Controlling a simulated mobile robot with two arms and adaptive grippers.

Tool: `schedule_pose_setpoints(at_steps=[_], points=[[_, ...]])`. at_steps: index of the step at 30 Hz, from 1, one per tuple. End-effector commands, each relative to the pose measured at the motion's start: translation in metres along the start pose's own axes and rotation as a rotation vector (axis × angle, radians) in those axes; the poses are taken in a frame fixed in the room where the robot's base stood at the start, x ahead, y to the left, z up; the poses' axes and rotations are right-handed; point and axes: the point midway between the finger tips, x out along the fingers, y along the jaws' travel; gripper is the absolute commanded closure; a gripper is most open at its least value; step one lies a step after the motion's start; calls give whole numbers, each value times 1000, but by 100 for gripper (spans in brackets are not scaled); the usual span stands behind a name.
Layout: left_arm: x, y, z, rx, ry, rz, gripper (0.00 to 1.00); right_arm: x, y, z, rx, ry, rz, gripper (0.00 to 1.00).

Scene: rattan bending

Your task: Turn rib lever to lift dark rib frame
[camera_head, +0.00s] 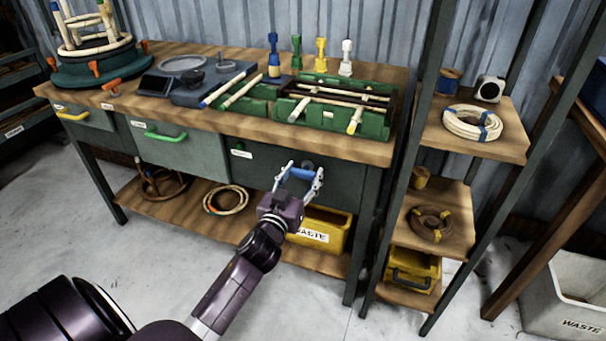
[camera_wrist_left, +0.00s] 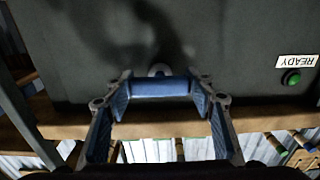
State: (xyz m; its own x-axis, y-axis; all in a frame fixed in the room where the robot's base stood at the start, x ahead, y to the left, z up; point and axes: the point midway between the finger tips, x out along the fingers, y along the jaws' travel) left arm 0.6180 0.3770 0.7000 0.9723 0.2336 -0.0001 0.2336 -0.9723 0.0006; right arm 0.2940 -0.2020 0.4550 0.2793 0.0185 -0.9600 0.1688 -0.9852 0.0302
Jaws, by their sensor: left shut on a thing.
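The rib lever shows as a blue bar (camera_head: 301,173) on a round pivot at the dark front panel under the bench top. In the left wrist view the blue bar (camera_wrist_left: 160,87) lies level between my fingers. My left gripper (camera_head: 299,181) is shut on this bar, with one finger at each end of it. The left gripper (camera_wrist_left: 161,100) also shows in the wrist view. The dark rib frame (camera_head: 349,88) lies in the green jig (camera_head: 292,107) on the bench, with pale rattan rods across it. My right gripper is out of view.
The wooden bench top (camera_head: 222,119) overhangs the dark panel (camera_head: 262,161). A shelf rack (camera_head: 507,142) stands at the right.

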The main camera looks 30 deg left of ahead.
Motion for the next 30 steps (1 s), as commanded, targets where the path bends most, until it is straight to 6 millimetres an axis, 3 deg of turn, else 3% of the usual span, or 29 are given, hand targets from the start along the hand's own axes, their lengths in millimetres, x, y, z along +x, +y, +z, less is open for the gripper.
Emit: schedule_pose_setpoints(at_steps=[8, 17, 30], points=[[0, 0, 0, 38, -1, 0, 74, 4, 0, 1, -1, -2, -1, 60], [0, 0, -1, 225, -2, -1, 74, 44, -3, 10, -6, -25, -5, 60], [0, 0, -1, 642, -3, 0, 75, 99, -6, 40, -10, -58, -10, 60]])
